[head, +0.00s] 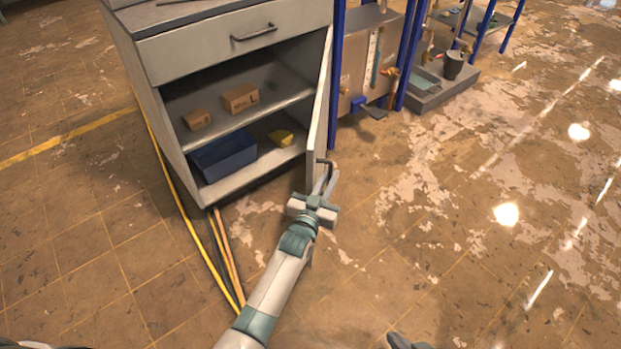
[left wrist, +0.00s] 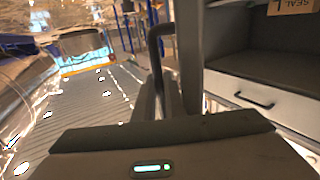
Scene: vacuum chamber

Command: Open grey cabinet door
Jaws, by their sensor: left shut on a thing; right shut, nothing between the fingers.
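The grey cabinet (head: 185,150) stands at the upper left with its door (head: 319,110) swung well open, seen nearly edge-on at the right of the opening. My left gripper (head: 325,180) is shut on the dark door handle (head: 327,163) at the door's outer side. In the left wrist view the handle (left wrist: 154,45) rises from between the fingers, beside the door edge (left wrist: 188,60). Only a small part of my right gripper (head: 405,342) shows at the bottom edge; it is shut and empty, away from the cabinet.
Inside the open cabinet are small cardboard boxes (head: 240,98), a blue bin (head: 224,156) and a yellow item (head: 281,137). A closed drawer (head: 235,42) is above. Cables (head: 225,255) run along the floor. A blue-framed rig (head: 365,60) stands behind the door. The floor at right is clear.

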